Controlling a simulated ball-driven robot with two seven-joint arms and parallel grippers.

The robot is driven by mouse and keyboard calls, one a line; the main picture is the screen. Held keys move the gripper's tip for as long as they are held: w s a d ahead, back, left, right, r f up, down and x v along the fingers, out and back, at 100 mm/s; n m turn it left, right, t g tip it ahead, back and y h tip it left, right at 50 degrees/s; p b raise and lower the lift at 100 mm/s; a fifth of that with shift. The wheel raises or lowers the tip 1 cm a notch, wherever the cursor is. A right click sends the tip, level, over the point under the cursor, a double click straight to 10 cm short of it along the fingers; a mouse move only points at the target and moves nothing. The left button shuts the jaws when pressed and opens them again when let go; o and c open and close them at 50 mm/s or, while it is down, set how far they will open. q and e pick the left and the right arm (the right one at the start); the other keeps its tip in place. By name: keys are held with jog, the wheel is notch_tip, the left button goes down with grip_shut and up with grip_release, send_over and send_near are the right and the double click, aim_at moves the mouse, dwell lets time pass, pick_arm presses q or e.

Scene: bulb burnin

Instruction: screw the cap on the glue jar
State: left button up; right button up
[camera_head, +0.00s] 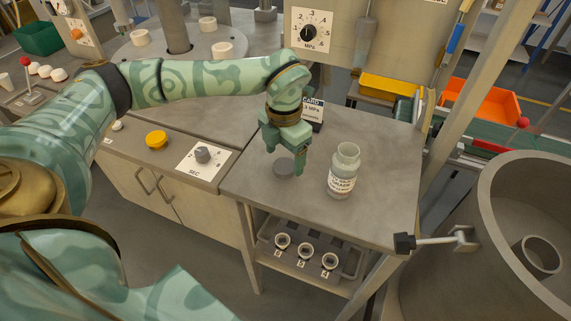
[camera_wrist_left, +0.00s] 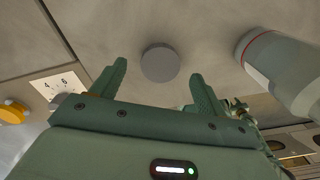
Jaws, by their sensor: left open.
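The glue jar (camera_head: 343,172) stands upright and uncapped on the grey table, a pale labelled jar with an open mouth. It also shows at the right of the left wrist view (camera_wrist_left: 285,70). The cap, a dark grey disc (camera_head: 284,167), lies flat on the table to the left of the jar. In the left wrist view the cap (camera_wrist_left: 160,63) sits between and beyond the fingertips. My left gripper (camera_head: 285,165) is open and empty, pointing down just above the cap. Whether its fingers touch the table cannot be told. My right gripper is not in view.
A small card sign (camera_head: 313,113) stands behind the gripper. A dial panel (camera_head: 202,155) and a yellow button (camera_head: 157,139) are on the counter at left. A black-knobbed lever (camera_head: 405,243) sits by the table's front right corner. The tabletop right of the jar is clear.

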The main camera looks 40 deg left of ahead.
aim_at(284, 168)
pick_arm(q)
notch_tip(284, 168, down, 3)
jog(key=shift+r+b, duration=0.2)
jog(key=shift+b, duration=0.1)
jog(key=shift+r, duration=0.1)
jog(key=shift+c, duration=0.3)
jog(key=c, duration=1)
jog(key=shift+o, duration=0.2)
jog(key=shift+r, duration=0.1)
